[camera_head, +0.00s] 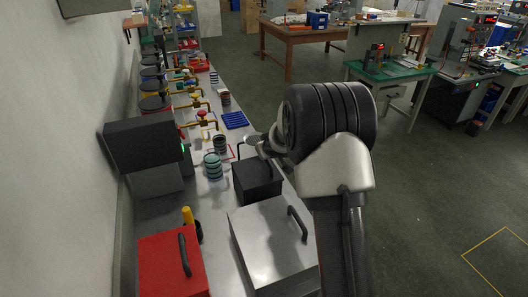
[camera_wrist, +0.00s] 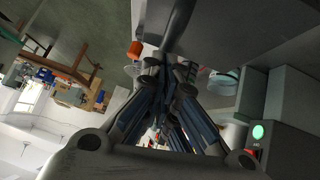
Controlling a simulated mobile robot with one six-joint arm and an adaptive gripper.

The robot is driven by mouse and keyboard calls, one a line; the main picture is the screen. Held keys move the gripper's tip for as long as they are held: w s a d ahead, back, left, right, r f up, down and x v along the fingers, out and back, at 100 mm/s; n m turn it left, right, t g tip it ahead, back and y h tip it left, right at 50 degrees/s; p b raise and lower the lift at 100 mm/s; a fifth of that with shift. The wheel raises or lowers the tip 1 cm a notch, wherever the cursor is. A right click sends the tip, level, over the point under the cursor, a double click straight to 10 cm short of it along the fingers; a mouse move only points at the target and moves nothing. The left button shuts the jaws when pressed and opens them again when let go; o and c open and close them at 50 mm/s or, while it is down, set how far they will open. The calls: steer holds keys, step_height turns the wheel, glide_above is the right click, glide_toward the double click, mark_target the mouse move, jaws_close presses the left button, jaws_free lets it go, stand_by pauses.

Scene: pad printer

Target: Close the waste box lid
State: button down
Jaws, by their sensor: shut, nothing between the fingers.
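Three lidded boxes with black handles stand at the near end of the bench: a red box (camera_head: 172,268), a larger grey metal box (camera_head: 268,245) and a small black box (camera_head: 258,182). No label shows which is the waste box. The red and grey lids look down; I cannot tell how the black box's lid sits. My gripper (camera_head: 254,140) is just beyond and above the black box, partly hidden by my wrist. In the wrist view my gripper (camera_wrist: 170,72) is shut and empty, close beneath a dark grey surface (camera_wrist: 245,35). Contact there is unclear.
A dark machine head (camera_head: 145,143) with a green light stands left, by the wall. Stacked round pieces (camera_head: 213,166), a yellow-topped item (camera_head: 188,216) and a blue tray (camera_head: 235,120) occupy the bench. Open floor (camera_head: 440,190) lies right.

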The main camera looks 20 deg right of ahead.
stand_by(0.4)
steer(key=s+a+r+m+g+h+p, duration=0.1)
steer(key=s+a+r+p, duration=0.15)
steer(key=s+r, duration=0.8)
steer(key=s+a+r+m+h+p, duration=0.1)
steer(key=s+r+p, duration=0.2)
steer(key=s+r, duration=0.75)
steer(key=s+a+g+y, duration=0.1)
steer(key=s+a, duration=0.2)
steer(key=s, duration=0.5)
steer(key=s+a+g+y, duration=0.1)
steer(key=s+a, duration=0.3)
steer(key=s, duration=0.4)
steer(key=s+a+n+g+y, duration=0.1)
steer(key=s+a, duration=0.2)
steer(key=s, duration=0.5)
steer(key=shift+s+a+f+y, duration=0.15)
steer(key=shift+s+a+y, duration=0.15)
steer(key=shift+s+a, duration=0.1)
